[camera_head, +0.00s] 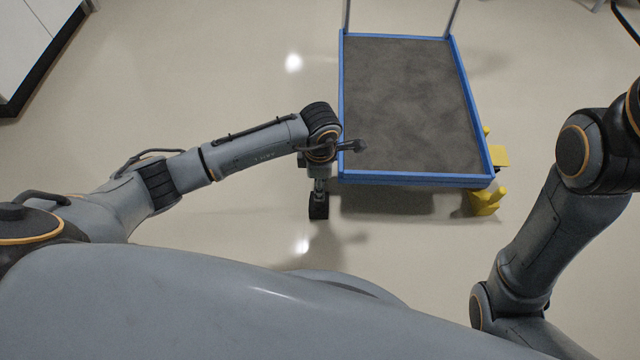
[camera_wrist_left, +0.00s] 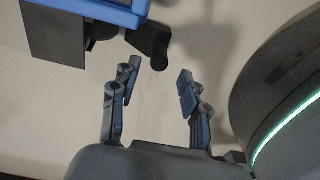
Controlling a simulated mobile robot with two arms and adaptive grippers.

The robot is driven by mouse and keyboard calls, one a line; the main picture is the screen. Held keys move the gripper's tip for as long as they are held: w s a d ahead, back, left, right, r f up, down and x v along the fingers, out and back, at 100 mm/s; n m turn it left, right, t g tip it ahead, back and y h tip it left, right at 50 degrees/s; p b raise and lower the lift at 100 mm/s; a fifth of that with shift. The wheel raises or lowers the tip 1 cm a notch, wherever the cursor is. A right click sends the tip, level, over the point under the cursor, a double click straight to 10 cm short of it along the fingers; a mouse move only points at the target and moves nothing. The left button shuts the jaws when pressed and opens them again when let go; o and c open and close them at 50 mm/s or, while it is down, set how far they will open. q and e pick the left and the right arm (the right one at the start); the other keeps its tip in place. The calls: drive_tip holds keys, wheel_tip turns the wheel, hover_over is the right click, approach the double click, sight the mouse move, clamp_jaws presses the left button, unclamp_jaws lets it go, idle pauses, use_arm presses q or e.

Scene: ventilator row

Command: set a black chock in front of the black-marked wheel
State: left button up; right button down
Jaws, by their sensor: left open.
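The cart (camera_head: 410,178) has a blue frame and a grey top. A dark square plate (camera_wrist_left: 57,38) hangs by its blue edge in the left wrist view. In the left wrist view a black rounded piece, apparently this chock (camera_wrist_left: 152,40), lies just beyond the fingertips, close to a dark part under the cart. My left gripper (camera_wrist_left: 158,80) is open and empty, pointing down by that corner; in the head view it is small (camera_head: 318,190). The wheel is mostly hidden. My right gripper is out of view.
Yellow chocks (camera_head: 486,202) and a yellow plate (camera_head: 500,155) are at the cart's right side. A white cabinet (camera_head: 28,40) stands at the far left. The floor (camera_head: 220,90) left of the cart is clear.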

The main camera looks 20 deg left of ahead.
use_arm(q)
drive_tip(key=shift+r+p, duration=0.65)
drive_tip(key=shift+r, duration=1)
